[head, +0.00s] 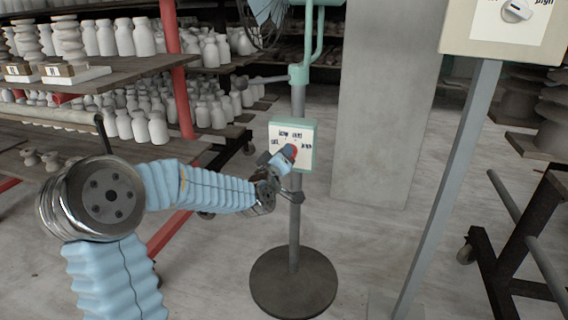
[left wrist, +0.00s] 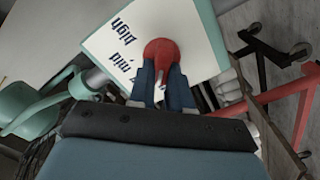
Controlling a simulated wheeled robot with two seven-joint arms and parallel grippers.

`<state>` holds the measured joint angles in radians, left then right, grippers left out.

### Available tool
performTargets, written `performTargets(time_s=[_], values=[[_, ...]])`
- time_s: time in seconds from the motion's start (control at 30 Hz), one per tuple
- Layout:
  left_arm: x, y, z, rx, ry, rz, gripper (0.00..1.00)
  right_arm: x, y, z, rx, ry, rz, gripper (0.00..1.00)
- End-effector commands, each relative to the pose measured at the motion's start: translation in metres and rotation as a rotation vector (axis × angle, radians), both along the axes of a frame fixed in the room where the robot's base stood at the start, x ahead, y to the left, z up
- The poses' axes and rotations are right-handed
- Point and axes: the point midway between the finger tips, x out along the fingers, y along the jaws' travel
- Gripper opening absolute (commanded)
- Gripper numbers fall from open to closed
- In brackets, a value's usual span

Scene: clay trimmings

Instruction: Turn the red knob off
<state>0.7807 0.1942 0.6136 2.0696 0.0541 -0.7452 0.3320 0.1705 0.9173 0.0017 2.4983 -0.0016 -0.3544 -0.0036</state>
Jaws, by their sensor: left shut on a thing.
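The red knob (head: 291,151) is on a white-faced panel with a pale green edge (head: 305,126), mounted on the fan's grey pole. The panel has words printed around the knob, such as low, mid and high. My left gripper (head: 281,161) is at the panel, its fingers shut on the red knob. In the left wrist view the knob (left wrist: 164,52) sits between the two blue fingertips (left wrist: 162,85), with the words mid and high beside it. The knob's exact pointing direction is partly hidden by the fingers. My right gripper is not in view.
Shelves of pale clay jars (head: 126,38) fill the left. The fan's round dark base (head: 293,291) rests on the floor. A dark wheeled rack (head: 510,240) stands at right.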

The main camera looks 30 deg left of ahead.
Motion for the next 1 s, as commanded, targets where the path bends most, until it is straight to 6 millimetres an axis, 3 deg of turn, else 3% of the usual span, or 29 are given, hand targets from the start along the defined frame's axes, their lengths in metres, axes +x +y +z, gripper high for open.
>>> performTargets(time_s=[0.1,0.4,1.0], values=[[0.000,0.000,-0.006,-0.089,-0.024,-0.001,0.00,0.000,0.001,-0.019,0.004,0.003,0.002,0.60],[0.000,0.002,-0.007,-0.271,-0.064,0.000,0.00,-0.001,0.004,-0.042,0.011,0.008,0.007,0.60],[-0.001,0.002,-0.005,-0.360,-0.082,0.000,0.00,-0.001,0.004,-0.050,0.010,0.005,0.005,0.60]])
